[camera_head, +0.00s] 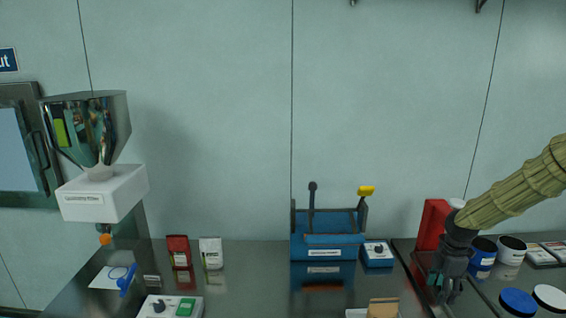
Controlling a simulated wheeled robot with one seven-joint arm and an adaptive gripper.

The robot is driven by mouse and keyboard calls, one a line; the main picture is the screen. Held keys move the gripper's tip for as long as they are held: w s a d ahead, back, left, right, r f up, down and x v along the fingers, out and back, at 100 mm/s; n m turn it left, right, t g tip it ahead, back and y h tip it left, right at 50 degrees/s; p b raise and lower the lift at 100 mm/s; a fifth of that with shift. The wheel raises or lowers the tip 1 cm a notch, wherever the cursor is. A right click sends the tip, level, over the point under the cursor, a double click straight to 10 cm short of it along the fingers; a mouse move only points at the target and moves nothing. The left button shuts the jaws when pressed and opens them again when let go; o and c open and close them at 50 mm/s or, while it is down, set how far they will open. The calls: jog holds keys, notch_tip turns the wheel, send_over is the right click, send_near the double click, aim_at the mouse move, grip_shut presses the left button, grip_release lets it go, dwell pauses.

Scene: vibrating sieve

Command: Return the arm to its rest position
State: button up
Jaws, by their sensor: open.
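My arm, in a ribbed khaki sleeve (515,187), reaches in from the right edge. My dark gripper (445,294) points down at its end, low on the right, over the dark table area near a red upright object (432,225). The gripper's fingers are apart and I see nothing held between them. The red object and part of the table behind the gripper are partly hidden by it.
Blue and white tubs (482,258) and a blue lid (517,302) lie close right of my gripper. A blue sieve machine (327,240) stands left of it. A hopper (88,125) is at far left. The middle-left tabletop (250,280) is clear.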

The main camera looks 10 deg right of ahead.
jog(key=s+a+f+m+y+b, duration=0.1)
jog(key=s+a+f+m+b, duration=0.4)
jog(key=a+f, duration=0.7)
jog(key=s+a+f+m+b, duration=0.2)
jog(key=s+a+f, duration=0.6)
jog(key=f, duration=0.6)
jog(key=s+a+f+m+b, duration=0.2)
jog(key=s+a+f+m, duration=0.2)
jog(key=s, duration=0.8)
jog(key=s+a+f+m+h+b, duration=0.1)
jog(key=s+a+f+m+b, duration=0.2)
jog(key=s+f, duration=0.7)
jog(key=s+a+m, duration=0.2)
jog(key=a, duration=0.2)
jog(key=shift+s+a+f+b, duration=0.2)
jog(key=shift+a+b, duration=0.1)
jog(key=shift+a, duration=0.05)
